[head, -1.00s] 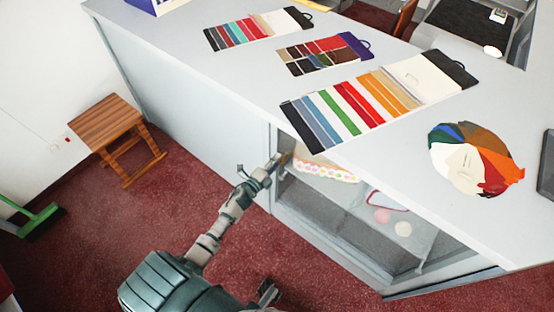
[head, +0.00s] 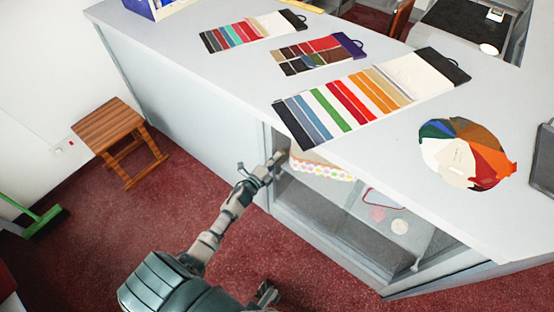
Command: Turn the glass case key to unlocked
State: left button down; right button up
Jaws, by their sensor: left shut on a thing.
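The glass case (head: 340,222) is set into the front of the pale counter, with display items behind its pane. My left gripper (head: 279,157) is at the upper left corner of the case, just under the counter top's edge. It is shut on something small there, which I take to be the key. The gripper covers it, so its shape and turn angle cannot be seen. My right gripper cannot be made out. A dark part of mine shows at the bottom edge.
Swatch cards (head: 365,97) and a round colour fan (head: 466,155) lie on the counter top (head: 240,85) above the gripper. A wooden stool (head: 110,122) stands at the left, near a green broom (head: 45,220). The red floor before the case is mostly clear.

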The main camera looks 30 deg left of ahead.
pick_arm(q)
jog(key=shift+d+f, duration=0.2)
jog(key=shift+d, duration=0.3)
jog(key=shift+s+a+f, duration=0.1)
jog(key=shift+a, duration=0.35)
jog(key=shift+d, duration=0.15)
jog(key=shift+n, duration=0.4)
jog(key=shift+p, duration=0.35)
jog(key=n+p, duration=0.3)
jog(key=n, duration=0.5)
jog(key=shift+n+p, duration=0.3)
jog(key=shift+n, duration=0.8)
jog(key=n, duration=0.3)
jog(key=shift+p, duration=0.4)
jog(key=shift+n, duration=1.9)
pick_arm(e)
notch_tip(320, 180, down, 14)
jog(key=s+g, duration=0.1)
jog(key=shift+s+f, duration=0.2)
